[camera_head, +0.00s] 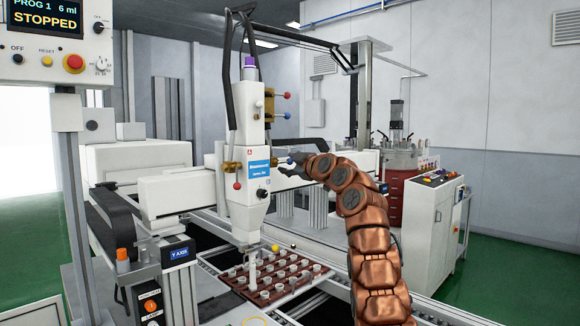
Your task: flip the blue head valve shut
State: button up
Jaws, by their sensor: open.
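The white dispensing head (249,150) hangs upright in the middle of the view. A lever with a blue ball end (287,96) sticks out to the right from brass fittings on its upper part. Another blue-ended lever (283,160) sticks out to the right lower down, beside the blue label. My gripper (287,168) is at this lower lever, close to the head's right side. Its dark fingers are open. They overlap the lever in the picture, and I cannot tell whether they touch it.
A dark red tray (318,269) of small white pots lies under the nozzle. A white control cabinet (432,224) stands to the right.

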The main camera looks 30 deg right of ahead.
jog(key=shift+d+f, duration=0.1)
jog(key=shift+r+n, duration=0.2)
jog(key=shift+n, duration=0.2)
jog(key=shift+r, duration=0.15)
jog(key=shift+n, duration=0.3)
